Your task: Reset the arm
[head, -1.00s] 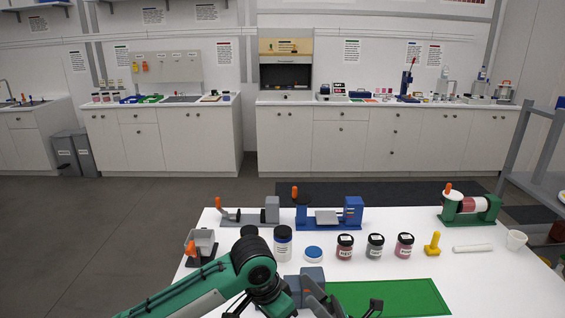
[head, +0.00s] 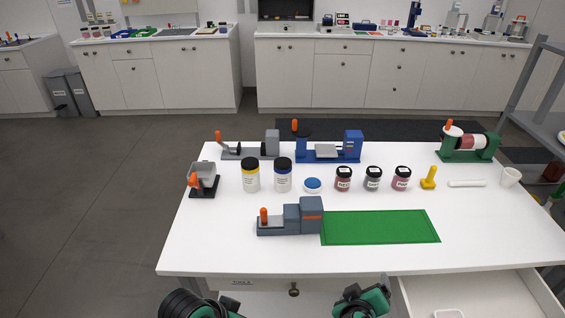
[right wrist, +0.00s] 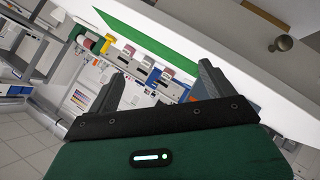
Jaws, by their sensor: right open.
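My right gripper (head: 362,296) is low at the bottom of the head view, in front of the table's front edge and apart from the things on top. The right wrist view shows its two dark fingers (right wrist: 162,85) spread apart with nothing held between them. Part of my left arm (head: 190,304) shows at the bottom left of the head view, also in front of the table. I cannot make out the left gripper's fingers.
The white table (head: 230,255) holds a green mat (head: 380,227), a grey-blue device (head: 300,217), a yellow-banded jar (head: 251,175), a blue-banded jar (head: 283,175) and several smaller jars. A drawer (head: 480,297) stands open at the lower right. The tabletop's front strip is clear.

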